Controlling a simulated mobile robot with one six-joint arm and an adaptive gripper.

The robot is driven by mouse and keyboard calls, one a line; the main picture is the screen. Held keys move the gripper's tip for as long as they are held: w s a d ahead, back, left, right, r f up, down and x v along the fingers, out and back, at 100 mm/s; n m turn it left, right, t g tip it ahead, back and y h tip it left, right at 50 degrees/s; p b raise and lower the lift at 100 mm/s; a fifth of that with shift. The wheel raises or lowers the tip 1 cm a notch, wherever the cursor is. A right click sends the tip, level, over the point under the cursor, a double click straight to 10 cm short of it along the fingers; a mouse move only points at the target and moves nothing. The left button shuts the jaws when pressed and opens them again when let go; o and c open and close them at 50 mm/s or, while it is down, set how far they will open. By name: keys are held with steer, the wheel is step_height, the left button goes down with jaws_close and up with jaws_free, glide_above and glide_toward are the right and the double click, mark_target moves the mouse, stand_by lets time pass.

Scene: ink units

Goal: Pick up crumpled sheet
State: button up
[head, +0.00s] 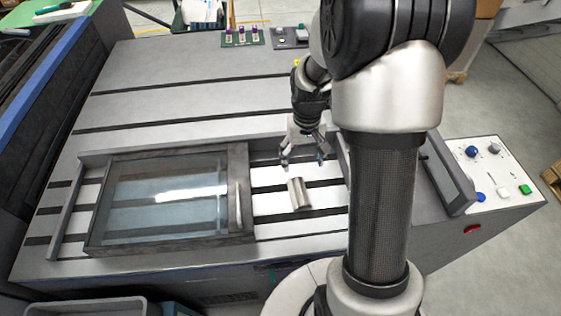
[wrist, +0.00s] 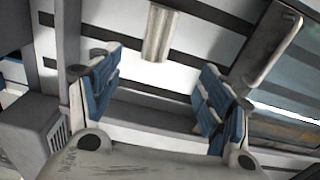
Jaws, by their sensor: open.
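A small silvery, roughly cylindrical piece (head: 300,194) lies on the slotted bed (head: 270,226) just right of the glass cover. It is the only loose thing there; I cannot tell whether it is the crumpled sheet. My gripper (head: 304,161) is open and empty, above and slightly behind the piece in the head view. In the wrist view the piece (wrist: 159,32) shows at the top, beyond the gap between the blue-padded fingers (wrist: 157,75). The fingers are apart from it.
A framed glass cover (head: 165,192) with a handle (head: 237,205) covers the left of the bed. Raised rails border the opening. A control panel (head: 495,170) with knobs and buttons stands at the right. Small boards (head: 243,37) lie at the back. The rear slotted surface is mostly clear.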

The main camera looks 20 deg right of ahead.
steer(key=b, duration=0.4)
glide_above(299, 190)
steer(key=f, duration=1.2)
steer(key=shift+s, duration=0.2)
steer(key=shift+w+f+b, duration=0.15)
steer(key=shift+f+b, duration=1)
steer(key=shift+f, duration=1.9)
steer(key=shift+r, duration=0.1)
steer(key=shift+c, duration=0.2)
steer(key=c, duration=0.9)
